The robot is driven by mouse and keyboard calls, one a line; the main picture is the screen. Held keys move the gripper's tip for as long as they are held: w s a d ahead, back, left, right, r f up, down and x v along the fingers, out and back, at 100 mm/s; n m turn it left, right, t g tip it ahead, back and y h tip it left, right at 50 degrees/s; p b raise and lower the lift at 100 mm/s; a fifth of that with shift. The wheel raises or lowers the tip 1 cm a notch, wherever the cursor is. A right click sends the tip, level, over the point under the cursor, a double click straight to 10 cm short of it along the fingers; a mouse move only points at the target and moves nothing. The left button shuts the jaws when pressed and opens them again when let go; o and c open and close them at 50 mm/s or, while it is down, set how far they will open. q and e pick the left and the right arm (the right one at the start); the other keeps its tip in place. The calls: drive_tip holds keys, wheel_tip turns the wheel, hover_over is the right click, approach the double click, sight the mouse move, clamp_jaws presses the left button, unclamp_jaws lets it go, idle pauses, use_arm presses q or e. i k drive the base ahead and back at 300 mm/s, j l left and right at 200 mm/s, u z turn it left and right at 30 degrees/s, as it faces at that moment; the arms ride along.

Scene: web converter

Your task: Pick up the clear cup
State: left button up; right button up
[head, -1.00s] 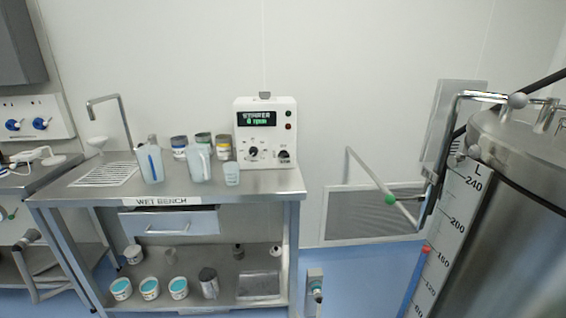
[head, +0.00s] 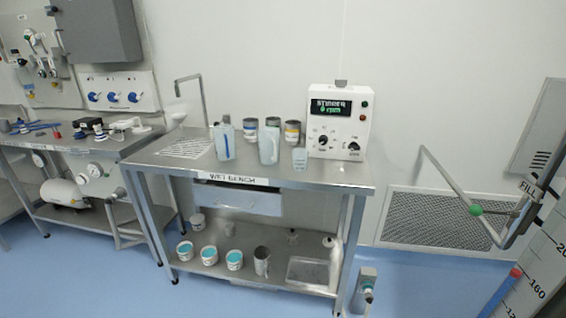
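A small clear cup (head: 300,159) stands upright on the steel wet bench (head: 330,174), near its front edge and in front of the stirrer box. A taller clear jug (head: 268,146) stands just left of it, and another clear container with a blue mark (head: 225,142) stands further left. Neither of my grippers shows in the head view.
A white stirrer box (head: 340,122) stands behind the cup, with several small cans (head: 292,131) behind the jug. A tap (head: 202,98) rises at the bench's left. The lower shelf holds several tubs (head: 209,256). Blue floor (head: 90,268) is clear in front.

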sight(300, 161)
drive_tip(key=i+z, duration=0.2)
drive_tip(key=z, duration=0.25)
drive_tip(key=i+j+z, duration=0.15)
drive_tip(key=z, duration=0.3)
